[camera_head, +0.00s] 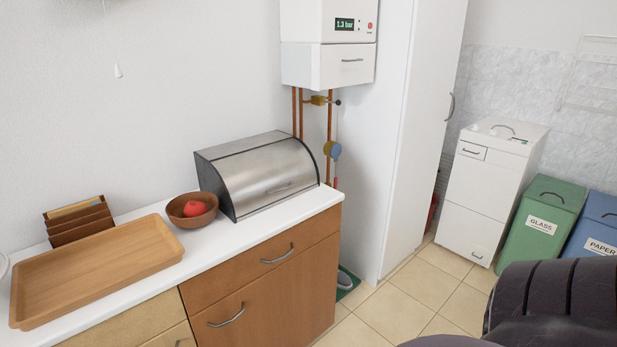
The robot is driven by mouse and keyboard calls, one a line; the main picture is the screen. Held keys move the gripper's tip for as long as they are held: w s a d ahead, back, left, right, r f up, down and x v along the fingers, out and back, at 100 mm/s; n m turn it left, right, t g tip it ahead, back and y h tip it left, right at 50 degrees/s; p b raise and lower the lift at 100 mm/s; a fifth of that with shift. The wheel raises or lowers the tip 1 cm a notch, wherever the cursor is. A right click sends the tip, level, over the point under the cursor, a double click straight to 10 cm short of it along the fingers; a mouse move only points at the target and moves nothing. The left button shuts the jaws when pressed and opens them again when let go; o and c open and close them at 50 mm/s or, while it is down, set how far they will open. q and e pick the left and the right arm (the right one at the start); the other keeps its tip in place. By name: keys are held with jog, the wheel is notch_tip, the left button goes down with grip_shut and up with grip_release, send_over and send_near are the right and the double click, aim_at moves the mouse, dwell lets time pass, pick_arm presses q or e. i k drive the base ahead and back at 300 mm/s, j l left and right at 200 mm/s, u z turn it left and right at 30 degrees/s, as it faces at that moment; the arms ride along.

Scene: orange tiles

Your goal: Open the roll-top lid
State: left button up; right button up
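A metal bread box with a curved roll-top lid (262,172) stands on the white counter, near its right end. The brushed-steel lid is down over the front, and a small handle (278,188) sits low on it. The box sides are dark. A dark, ribbed part of my own body fills the lower right corner. Neither of my grippers can be seen in the head view.
A brown bowl (205,216) with a red item (194,208) stands just left of the box. A wooden tray (60,296) and a brown slotted rack (77,221) are further left on the counter (240,236). A boiler (326,66) hangs above, beside a tall white cabinet (412,140).

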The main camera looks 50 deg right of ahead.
aim_at(255, 179)
jog(key=z, duration=1.3)
